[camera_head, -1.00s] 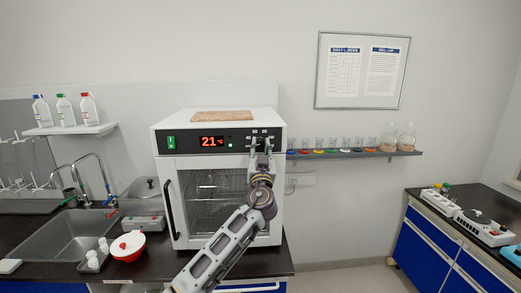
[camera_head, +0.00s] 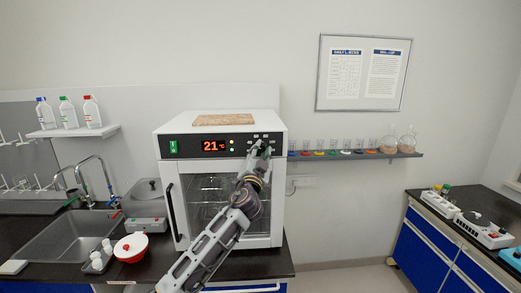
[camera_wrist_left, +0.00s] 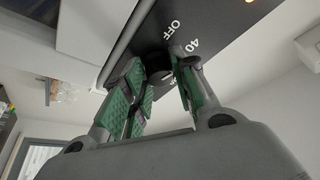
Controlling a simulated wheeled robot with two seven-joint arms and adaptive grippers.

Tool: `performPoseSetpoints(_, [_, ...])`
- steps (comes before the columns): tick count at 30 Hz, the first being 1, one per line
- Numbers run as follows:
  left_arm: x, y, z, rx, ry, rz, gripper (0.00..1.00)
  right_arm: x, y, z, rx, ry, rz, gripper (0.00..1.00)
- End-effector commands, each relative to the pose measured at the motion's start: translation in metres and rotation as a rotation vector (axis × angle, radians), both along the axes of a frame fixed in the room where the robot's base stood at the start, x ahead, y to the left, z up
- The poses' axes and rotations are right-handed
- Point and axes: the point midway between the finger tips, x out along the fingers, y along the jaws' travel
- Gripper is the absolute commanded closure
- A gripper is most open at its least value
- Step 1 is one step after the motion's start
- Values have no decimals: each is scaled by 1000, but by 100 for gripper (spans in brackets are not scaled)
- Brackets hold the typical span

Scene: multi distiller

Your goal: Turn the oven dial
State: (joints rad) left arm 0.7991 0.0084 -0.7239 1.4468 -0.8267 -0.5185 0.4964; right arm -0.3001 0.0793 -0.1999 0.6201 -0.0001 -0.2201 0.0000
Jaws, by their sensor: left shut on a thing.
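The white oven (camera_head: 220,125) stands on the black counter with its glass door shut. Its dark top panel shows a red 21 °C display (camera_head: 214,146). My left gripper (camera_head: 259,150) is at the right part of this panel and hides the dial in the head view. In the left wrist view, the black dial (camera_wrist_left: 158,66) sits between the green-padded fingers of my left gripper (camera_wrist_left: 165,88), which are shut on it. The marks OFF and 40 show on the panel beside it. My right gripper is not in view.
A sink (camera_head: 65,240) and a red-and-white pot (camera_head: 131,247) are to the left of the oven. A wall shelf (camera_head: 350,155) with glassware is to the right. A wooden board (camera_head: 224,119) lies on the oven top.

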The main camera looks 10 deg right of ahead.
Motion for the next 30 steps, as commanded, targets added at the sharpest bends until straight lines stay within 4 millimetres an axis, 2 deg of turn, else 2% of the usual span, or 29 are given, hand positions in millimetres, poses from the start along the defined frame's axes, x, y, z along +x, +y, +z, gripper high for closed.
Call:
performPoseSetpoints(3, [0,1,4,67,-4,0,96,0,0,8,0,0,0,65])
performPoseSetpoints(12, [0,1,5,238,-12,-1,96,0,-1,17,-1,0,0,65])
performPoseSetpoints(30, [0,3,7,598,-27,1,96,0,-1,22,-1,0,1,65])
